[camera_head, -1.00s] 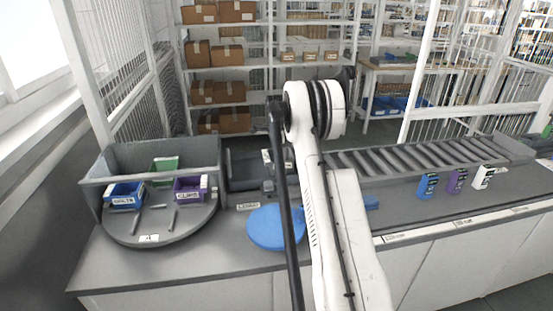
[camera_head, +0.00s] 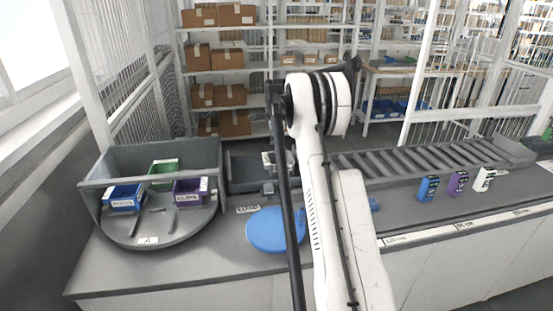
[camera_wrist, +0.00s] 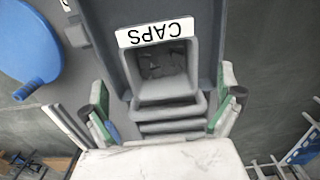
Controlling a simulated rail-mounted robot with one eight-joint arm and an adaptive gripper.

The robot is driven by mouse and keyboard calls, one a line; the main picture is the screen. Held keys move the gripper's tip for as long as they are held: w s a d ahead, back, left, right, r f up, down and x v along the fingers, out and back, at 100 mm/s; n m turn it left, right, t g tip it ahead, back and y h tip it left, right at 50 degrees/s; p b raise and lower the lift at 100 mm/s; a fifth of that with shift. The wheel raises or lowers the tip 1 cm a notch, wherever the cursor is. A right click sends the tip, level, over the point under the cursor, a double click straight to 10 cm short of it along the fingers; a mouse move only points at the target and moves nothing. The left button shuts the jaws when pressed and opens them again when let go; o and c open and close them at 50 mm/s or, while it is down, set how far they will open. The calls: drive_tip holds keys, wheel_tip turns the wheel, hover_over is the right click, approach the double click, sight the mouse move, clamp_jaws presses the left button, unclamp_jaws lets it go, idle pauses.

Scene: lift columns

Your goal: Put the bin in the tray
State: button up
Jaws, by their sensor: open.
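A grey bin (camera_wrist: 165,85) with a white CAPS label shows in the wrist view, upside down in the picture. It appears to sit within the dark grey tray (camera_wrist: 103,40), whose walls rise on both sides. In the head view the tray (camera_head: 240,180) is left of my arm, beside the turntable. My gripper (camera_wrist: 165,118) is open, with its green-padded fingers on either side of the bin's near end. I cannot tell if they touch it. In the head view the fingers are small and partly hidden behind my arm.
A turntable (camera_head: 120,236) at left carries a blue bin (camera_head: 124,197), a green bin (camera_head: 162,178) and a purple CLIPS bin (camera_head: 188,193). A blue disc (camera_head: 270,232) lies in front. A roller conveyor (camera_head: 420,162) and small boxes (camera_head: 457,183) stand right.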

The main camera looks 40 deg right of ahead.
drive_tip(key=s+a+r+n+t, duration=0.15)
drive_tip(key=a+r+n, duration=0.35)
drive_tip(key=a+r, duration=0.9)
drive_tip(key=s+a+r+n+t+h, duration=0.1)
drive_tip(key=s+a+r+n, duration=0.3)
drive_tip(key=a, duration=0.3)
drive_tip(key=s+a+r+n+t, duration=0.1)
drive_tip(key=s+a+r+n, duration=0.1)
drive_tip(key=s+a+r, duration=0.35)
drive_tip(key=s+a+f+n+t, duration=0.25)
drive_tip(key=s+a+n, duration=0.45)
drive_tip(key=s+a, duration=0.7)
drive_tip(key=s+a+f+n, duration=0.3)
drive_tip(key=s+f, duration=0.1)
drive_tip(key=s, duration=0.2)
drive_tip(key=s+a+f+n+t+y, duration=0.1)
drive_tip(key=s+a+f+n, duration=0.2)
drive_tip(key=s, duration=0.3)
drive_tip(key=shift+s+a+f, duration=0.3)
drive_tip(key=shift+a+f, duration=0.05)
drive_tip(key=shift+f, duration=0.45)
